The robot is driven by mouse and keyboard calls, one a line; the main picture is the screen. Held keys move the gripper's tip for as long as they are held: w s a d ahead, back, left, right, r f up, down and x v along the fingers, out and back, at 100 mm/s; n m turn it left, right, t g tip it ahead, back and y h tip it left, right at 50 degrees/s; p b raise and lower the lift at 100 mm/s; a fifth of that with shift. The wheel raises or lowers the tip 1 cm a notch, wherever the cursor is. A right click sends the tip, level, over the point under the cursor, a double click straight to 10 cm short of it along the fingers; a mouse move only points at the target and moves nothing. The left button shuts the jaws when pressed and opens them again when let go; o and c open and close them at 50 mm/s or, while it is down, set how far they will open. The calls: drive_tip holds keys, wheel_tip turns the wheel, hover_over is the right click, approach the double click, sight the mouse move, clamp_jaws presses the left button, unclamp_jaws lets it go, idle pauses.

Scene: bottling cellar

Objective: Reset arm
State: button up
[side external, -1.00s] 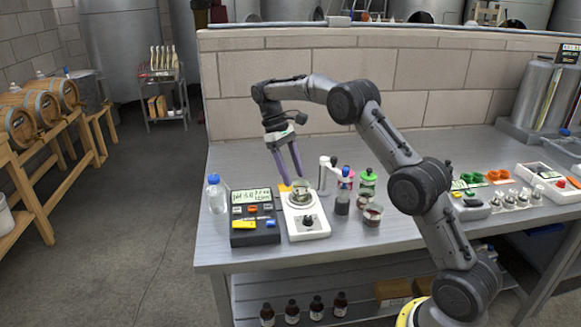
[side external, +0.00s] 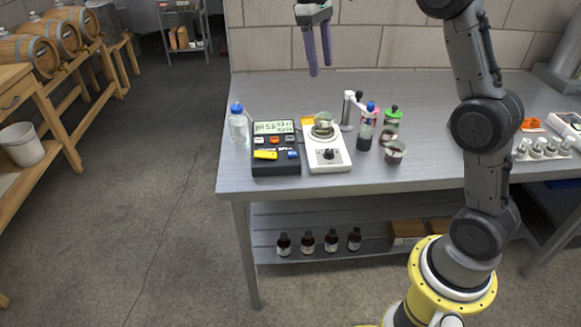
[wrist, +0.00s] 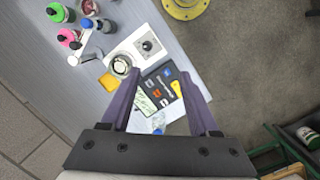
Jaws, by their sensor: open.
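My gripper (side external: 318,68) is open and empty, raised above the back of the metal bench, with its two purple fingers hanging down. In the wrist view my gripper (wrist: 155,78) shows its fingers spread apart, with the bench below. Below and in front of it stands a white stirrer plate (side external: 327,155) with a small glass vessel (side external: 323,127) on top. The plate (wrist: 138,38) and the vessel (wrist: 121,65) also show in the wrist view. The gripper touches nothing.
A black pH meter (side external: 276,165) and a clear blue-capped bottle (side external: 238,127) stand left of the plate. Right of it are a dark bottle (side external: 366,132), a green-capped bottle (side external: 391,127) and a beaker of red liquid (side external: 395,154). The bench's left back is clear.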

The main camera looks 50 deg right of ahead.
drive_tip(key=s+a+r+t, duration=0.2)
drive_tip(key=s+a+r, duration=0.15)
drive_tip(key=s, duration=0.45)
drive_tip(key=s+a+r+t, duration=0.2)
drive_tip(key=s+a, duration=0.2)
drive_tip(key=s, duration=0.5)
drive_tip(key=s+a+f+t, duration=0.2)
drive_tip(key=s+f+t, duration=0.1)
drive_tip(key=s+f, duration=0.6)
wheel_tip(320, 180, down, 3)
drive_tip(key=shift+a+r+m+y, duration=0.1)
drive_tip(key=shift+a+m+y, duration=0.2)
drive_tip(key=shift+m+y, duration=0.1)
